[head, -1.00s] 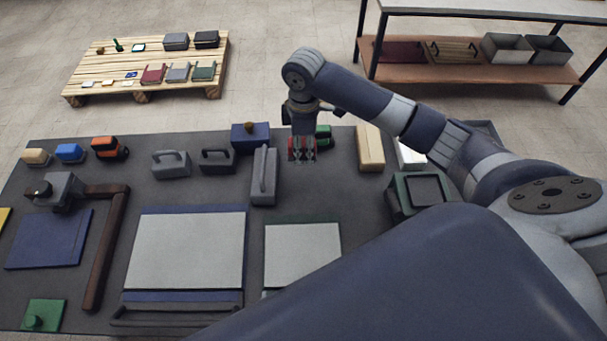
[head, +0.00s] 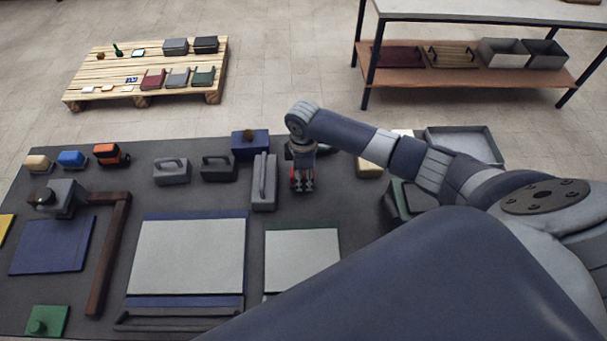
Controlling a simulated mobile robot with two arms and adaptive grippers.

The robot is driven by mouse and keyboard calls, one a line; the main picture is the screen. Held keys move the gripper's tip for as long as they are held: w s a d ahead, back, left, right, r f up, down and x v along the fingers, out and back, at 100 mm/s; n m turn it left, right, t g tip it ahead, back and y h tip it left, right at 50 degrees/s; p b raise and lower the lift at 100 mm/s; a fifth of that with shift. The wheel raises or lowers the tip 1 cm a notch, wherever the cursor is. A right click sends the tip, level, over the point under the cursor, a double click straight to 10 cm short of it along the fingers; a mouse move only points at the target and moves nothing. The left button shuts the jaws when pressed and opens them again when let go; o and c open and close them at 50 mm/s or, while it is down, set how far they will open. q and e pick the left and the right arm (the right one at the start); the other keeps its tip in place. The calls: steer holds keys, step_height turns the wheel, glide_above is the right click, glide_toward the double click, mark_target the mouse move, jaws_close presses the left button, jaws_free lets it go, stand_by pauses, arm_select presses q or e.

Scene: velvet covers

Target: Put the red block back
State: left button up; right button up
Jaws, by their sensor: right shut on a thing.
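My right gripper (head: 302,184) points down over the dark table, just right of a grey block with a long handle. It is shut on the red block (head: 297,180), which shows only as small red patches around the fingers. Whether the block touches the table I cannot tell. My left gripper is not in view.
The grey handled block (head: 264,183) stands close left of the gripper. A blue box with a knob (head: 250,145) is behind it. Light panels (head: 302,255) lie in front. A beige block (head: 369,168) and a grey tray (head: 464,143) are to the right.

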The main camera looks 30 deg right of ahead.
steer(key=shift+f, duration=0.1)
steer(key=o, duration=0.9)
step_height(320, 180, up, 12)
steer(key=shift+r+b, duration=0.15)
steer(key=shift+b, duration=0.6)
